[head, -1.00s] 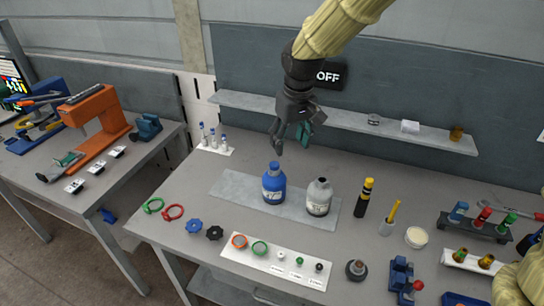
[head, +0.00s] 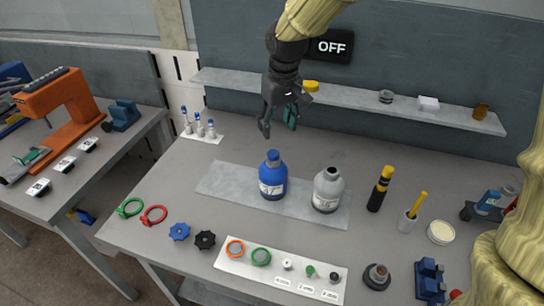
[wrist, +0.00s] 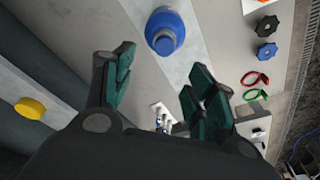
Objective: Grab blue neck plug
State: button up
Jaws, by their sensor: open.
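A blue bottle (head: 273,182) with a white label stands upright on a grey plate on the table. The blue neck plug (head: 273,157) sits on top of its neck. In the wrist view the bottle (wrist: 152,22) and its plug (wrist: 165,43) show at the top, beyond the fingertips. My gripper (head: 278,121) is open and empty, above and behind the bottle, apart from it. Its green-padded fingers (wrist: 160,85) are spread in the wrist view.
A grey bottle (head: 327,190) with an open neck stands just right of the blue one. A yellow-black marker (head: 380,188) stands farther right. A shelf (head: 350,99) runs behind my gripper. A white strip (head: 232,263) with rings and plugs lies in front.

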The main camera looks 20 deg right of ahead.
aim_at(274, 153)
jog(key=f, duration=0.3)
jog(key=f+p, duration=0.1)
jog(key=shift+w+a+f, duration=0.15)
jog(key=shift+w+f, duration=0.1)
jog(key=shift+w, duration=0.1)
jog(key=shift+s+a+f+p, duration=0.1)
jog(key=shift+s+f+p, duration=0.1)
jog(key=shift+f+p, duration=0.45)
jog(key=shift+w+a+f+p, duration=0.15)
jog(key=shift+f+p, duration=0.6)
jog(key=shift+f, duration=1.4)
jog(key=c, duration=0.8)
